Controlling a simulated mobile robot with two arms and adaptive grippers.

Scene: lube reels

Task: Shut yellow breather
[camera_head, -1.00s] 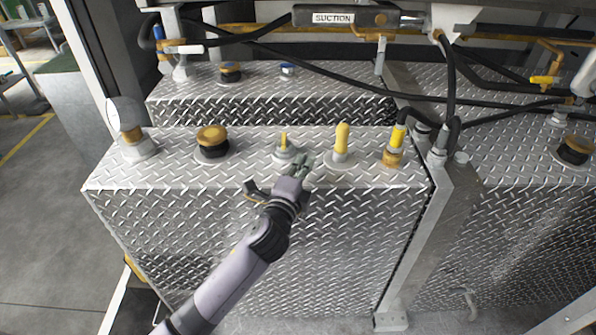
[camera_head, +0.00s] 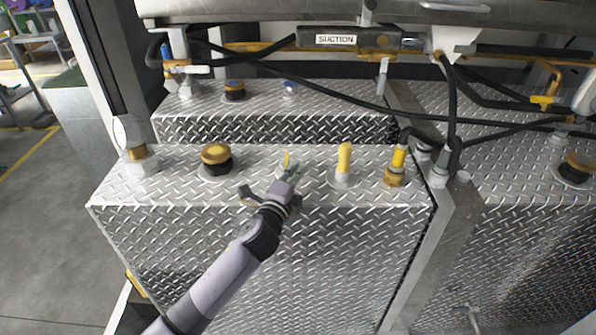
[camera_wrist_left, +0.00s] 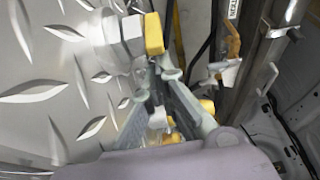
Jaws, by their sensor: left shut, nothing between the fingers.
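The yellow breather appears to be the small upright yellow handle (camera_head: 287,159) on a metal fitting, in the middle of the tank top. In the left wrist view, a yellow handle (camera_wrist_left: 154,34) sits on a bright metal fitting (camera_wrist_left: 118,38), just beyond the fingers. My left gripper (camera_head: 292,175) is at the near side of this fitting, its fingers shut and empty. In the wrist view the fingertips (camera_wrist_left: 163,72) are close below the yellow handle; I cannot tell whether they touch it. The gripper hides the fitting's lower part in the head view. My right gripper is out of view.
On the same tank top (camera_head: 120,190) stand a yellow-and-black cap (camera_head: 216,157) to the left, a tall yellow post (camera_head: 344,160) close to the right, and a yellow hose fitting (camera_head: 397,167) farther right. Black hoses and a suction pipe (camera_head: 345,40) run above and behind.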

